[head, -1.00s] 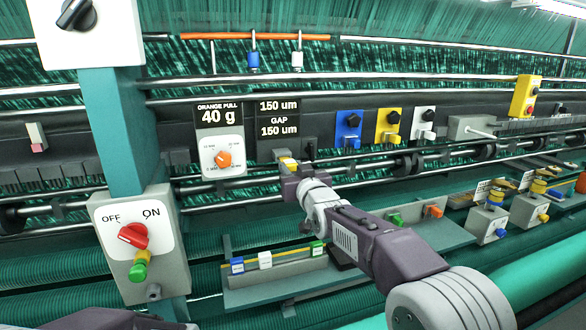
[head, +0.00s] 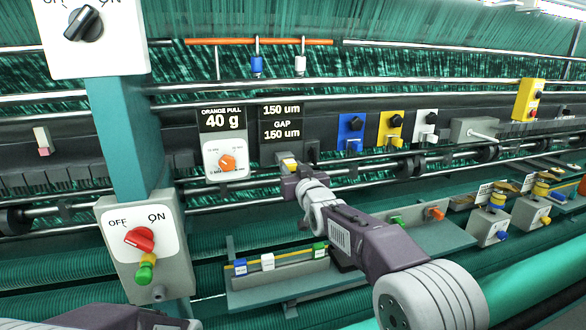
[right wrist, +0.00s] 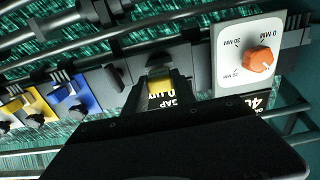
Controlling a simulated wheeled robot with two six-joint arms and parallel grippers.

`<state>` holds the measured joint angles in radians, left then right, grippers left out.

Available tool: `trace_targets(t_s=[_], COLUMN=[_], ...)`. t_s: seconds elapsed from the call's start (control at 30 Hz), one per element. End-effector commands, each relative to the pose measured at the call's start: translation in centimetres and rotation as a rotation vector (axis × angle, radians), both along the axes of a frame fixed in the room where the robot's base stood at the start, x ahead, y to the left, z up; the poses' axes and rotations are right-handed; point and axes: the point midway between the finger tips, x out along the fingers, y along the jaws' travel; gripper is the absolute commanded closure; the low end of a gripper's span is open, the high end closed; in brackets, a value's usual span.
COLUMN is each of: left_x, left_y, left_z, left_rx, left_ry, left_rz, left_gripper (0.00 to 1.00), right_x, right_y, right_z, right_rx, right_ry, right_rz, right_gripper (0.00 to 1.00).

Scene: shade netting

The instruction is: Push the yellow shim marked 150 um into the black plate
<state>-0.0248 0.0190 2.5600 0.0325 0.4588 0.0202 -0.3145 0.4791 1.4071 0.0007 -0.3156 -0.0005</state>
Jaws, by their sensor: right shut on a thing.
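The black plate (head: 282,126) shows "150 um" above "GAP 150 um" and is fixed on the machine's dark rail in the head view. The yellow shim (head: 289,162) sits at the plate's lower edge, between my right gripper and the plate. In the right wrist view the yellow shim (right wrist: 160,95) lies upside down in front of the plate's lettering. My right gripper (head: 291,170) is shut on the shim. The gripper hides part of it, and I cannot tell how deep it sits. My left gripper is not visible.
Left of the plate is a "40 g" panel with an orange knob (head: 227,161). Right of it are blue (head: 351,131), yellow (head: 390,128) and white (head: 425,126) blocks with black knobs. A switch box (head: 150,245) stands left.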

Motion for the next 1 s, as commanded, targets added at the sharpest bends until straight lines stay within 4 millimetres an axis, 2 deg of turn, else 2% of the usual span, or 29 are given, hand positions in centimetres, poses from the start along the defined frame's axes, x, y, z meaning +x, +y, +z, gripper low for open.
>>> trace_targets(t_s=[0.27,0.3,0.4,0.77,0.87,1.0], left_x=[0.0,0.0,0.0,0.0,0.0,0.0], left_y=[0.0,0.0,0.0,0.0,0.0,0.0], left_z=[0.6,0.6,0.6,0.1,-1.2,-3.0], left_rx=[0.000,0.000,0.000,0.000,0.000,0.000], left_ry=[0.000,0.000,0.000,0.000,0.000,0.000], left_rz=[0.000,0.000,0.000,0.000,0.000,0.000], left_gripper=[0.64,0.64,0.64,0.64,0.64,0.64], right_x=[0.6,0.7,0.7,0.2,-1.2,-3.9], right_y=[0.2,0.2,0.2,0.1,-0.4,-1.3], right_z=[0.1,0.0,0.0,-0.2,-0.5,-0.6], right_rx=[0.000,0.000,0.000,0.000,0.001,0.001], right_ry=[0.000,0.000,0.000,0.000,-0.002,-0.003], right_rz=[0.000,0.000,0.000,0.000,0.000,0.000], right_gripper=[1.00,0.66,0.43,0.43,0.43,0.43])
